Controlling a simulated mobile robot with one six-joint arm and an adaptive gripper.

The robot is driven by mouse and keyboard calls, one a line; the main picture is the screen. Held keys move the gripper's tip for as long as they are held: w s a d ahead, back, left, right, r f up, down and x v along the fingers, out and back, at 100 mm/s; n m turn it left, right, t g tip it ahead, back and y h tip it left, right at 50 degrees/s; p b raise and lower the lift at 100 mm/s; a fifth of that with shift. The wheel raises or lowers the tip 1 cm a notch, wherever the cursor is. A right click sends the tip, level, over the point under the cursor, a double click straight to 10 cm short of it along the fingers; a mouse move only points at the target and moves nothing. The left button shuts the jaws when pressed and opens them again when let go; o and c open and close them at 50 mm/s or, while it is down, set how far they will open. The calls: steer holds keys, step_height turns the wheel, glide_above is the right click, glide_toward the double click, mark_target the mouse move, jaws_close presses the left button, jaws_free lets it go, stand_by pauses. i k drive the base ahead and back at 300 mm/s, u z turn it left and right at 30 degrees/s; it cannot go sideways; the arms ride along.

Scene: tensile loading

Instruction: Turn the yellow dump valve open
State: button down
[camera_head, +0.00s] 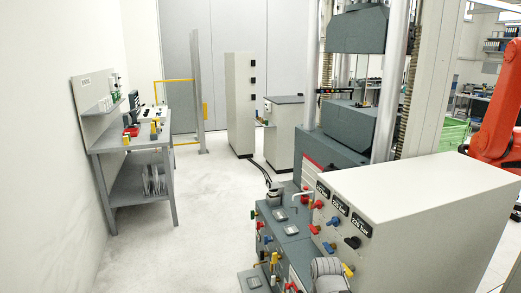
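The hydraulic cabinet (430,200) stands at the lower right, with a light top and a panel on its left side. The panel carries red, blue and black knobs below small pressure labels. A yellow handle (348,270) shows low on the panel, partly hidden behind a grey rounded part at the bottom edge. Another yellow handle (274,259) shows on the dark block to the left. I cannot tell which yellow handle is the dump valve, or how far either is turned. I cannot make out my gripper's fingers in this view.
A grey testing machine (352,125) with tall columns stands behind the cabinet. An orange robot arm (493,140) is at the right edge. A grey workbench (130,142) with tools is at the left. The pale floor (205,215) between is clear, with dark cables near the machine.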

mark_target(275, 256)
steer(key=k, duration=0.65)
steer(key=u, duration=0.25)
steer(key=i, duration=1.4)
steer(key=u, duration=0.9)
